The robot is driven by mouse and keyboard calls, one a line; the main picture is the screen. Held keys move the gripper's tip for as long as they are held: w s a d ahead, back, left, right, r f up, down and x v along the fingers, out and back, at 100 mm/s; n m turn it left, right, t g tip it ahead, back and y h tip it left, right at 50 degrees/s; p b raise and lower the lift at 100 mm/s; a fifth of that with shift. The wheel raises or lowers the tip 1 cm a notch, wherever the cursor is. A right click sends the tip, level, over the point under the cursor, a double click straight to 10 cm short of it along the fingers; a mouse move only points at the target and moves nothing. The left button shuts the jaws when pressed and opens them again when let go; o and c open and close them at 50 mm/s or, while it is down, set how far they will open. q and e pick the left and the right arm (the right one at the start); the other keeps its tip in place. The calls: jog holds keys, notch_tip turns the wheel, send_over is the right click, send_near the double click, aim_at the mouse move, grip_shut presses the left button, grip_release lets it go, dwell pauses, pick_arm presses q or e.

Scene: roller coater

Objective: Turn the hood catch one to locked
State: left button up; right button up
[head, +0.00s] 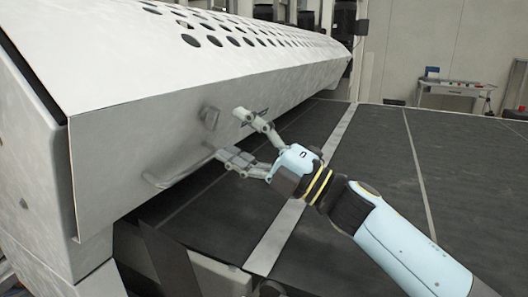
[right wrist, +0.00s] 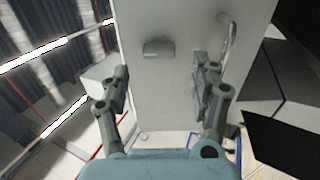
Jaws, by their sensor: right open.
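The hood catch (head: 210,117) is a small grey knob on the front face of the pale hood (head: 110,150). In the right wrist view the catch (right wrist: 158,48) shows as a short rounded grey block lying across the panel. My right gripper (head: 232,135) is open and empty, with its fingers pointing at the hood face just right of the catch. In the right wrist view the catch lies beyond the fingertips (right wrist: 155,80), between their lines and apart from both. I cannot read a locked or unlocked mark. My left gripper is not in view.
A curved bar handle (head: 175,172) sticks out of the hood below the catch; it also shows in the right wrist view (right wrist: 230,35). A dark flat bed (head: 390,170) with pale strips runs under the hood. A workbench (head: 455,90) stands far back right.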

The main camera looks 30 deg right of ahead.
jog(key=v, duration=0.6)
jog(key=shift+s+d, duration=0.2)
jog(key=shift+s, duration=0.15)
jog(key=shift+f, duration=0.15)
